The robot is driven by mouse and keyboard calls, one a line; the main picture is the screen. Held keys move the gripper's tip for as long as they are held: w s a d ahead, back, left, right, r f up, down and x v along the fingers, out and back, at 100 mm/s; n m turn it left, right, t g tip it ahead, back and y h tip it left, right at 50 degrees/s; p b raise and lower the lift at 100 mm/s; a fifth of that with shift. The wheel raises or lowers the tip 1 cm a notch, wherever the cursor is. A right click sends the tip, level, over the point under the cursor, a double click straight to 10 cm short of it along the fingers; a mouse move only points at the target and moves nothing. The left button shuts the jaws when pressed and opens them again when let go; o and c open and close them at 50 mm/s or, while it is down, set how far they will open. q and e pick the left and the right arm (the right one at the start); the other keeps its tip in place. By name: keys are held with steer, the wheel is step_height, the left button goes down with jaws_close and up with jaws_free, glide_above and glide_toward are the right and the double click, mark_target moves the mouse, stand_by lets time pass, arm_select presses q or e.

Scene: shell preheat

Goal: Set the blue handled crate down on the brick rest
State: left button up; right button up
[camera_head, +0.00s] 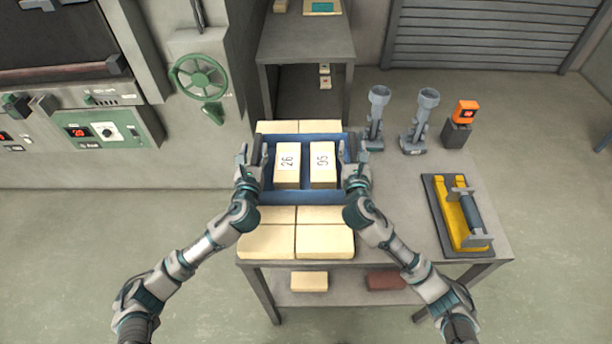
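The blue handled crate (306,196) is at the left part of the table, level, with two cream bricks marked 26 (287,166) and 95 (322,166) inside. The brick rest is made of cream bricks laid flat; they show in front of the crate (268,241) and behind it (320,127). The crate covers the rest's middle, and I cannot tell whether it touches the bricks or hangs just above. My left gripper (251,160) is at the crate's left end and my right gripper (354,160) at its right end. Their grip on the handles is not clear.
Two grey upright tools (376,118) (420,120) and an orange device (465,112) stand at the table's back right. A yellow tool with a grey handle (462,215) lies at the right. The table (400,185) is bare between. A furnace panel (110,130) is at left.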

arm_select(q)
steer(key=a, duration=0.5)
arm_select(e)
steer(key=shift+n, duration=0.3)
steer(key=a, duration=0.4)
steer(key=shift+a+r, duration=0.25)
steer(key=shift+a, duration=0.1)
arm_select(q)
steer(key=s+d, duration=0.4)
steer(key=s, duration=0.8)
steer(key=shift+d+f, duration=0.15)
steer(key=shift+d, duration=0.2)
arm_select(e)
steer(key=s+d, duration=0.3)
steer(key=s, duration=0.9)
steer(key=shift+f, duration=0.35)
